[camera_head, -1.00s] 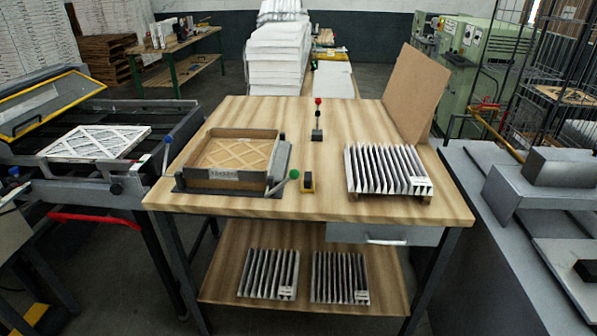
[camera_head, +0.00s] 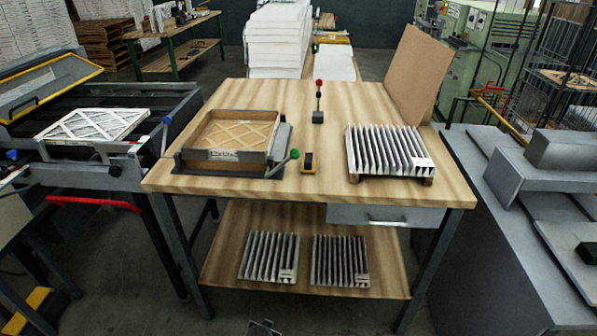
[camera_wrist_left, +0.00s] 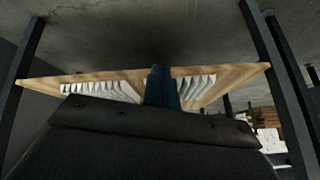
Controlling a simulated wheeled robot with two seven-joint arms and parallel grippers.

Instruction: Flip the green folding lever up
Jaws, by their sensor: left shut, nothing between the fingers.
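The green-knobbed lever (camera_head: 283,164) is at the front right corner of the folding fixture (camera_head: 200,168) on the wooden table. It slants up to the right, with its green knob at the upper end. The fixture holds an open cardboard frame with a lattice-faced filter (camera_head: 232,136) inside. My left gripper (camera_wrist_left: 163,86) is shut and empty in the left wrist view, in front of a wooden board with white pleated filters. The lever is not visible there. A small grey part at the bottom edge of the head view cannot be identified. My right gripper is not in view.
A small black-and-yellow block (camera_head: 308,163) stands just right of the lever. A pleated filter (camera_head: 388,151) lies farther right, and a red-knobbed stick (camera_head: 318,103) stands behind. Two pleated filters lie on the lower shelf (camera_head: 305,219). A blue-knobbed lever (camera_head: 166,133) is at the left machine.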

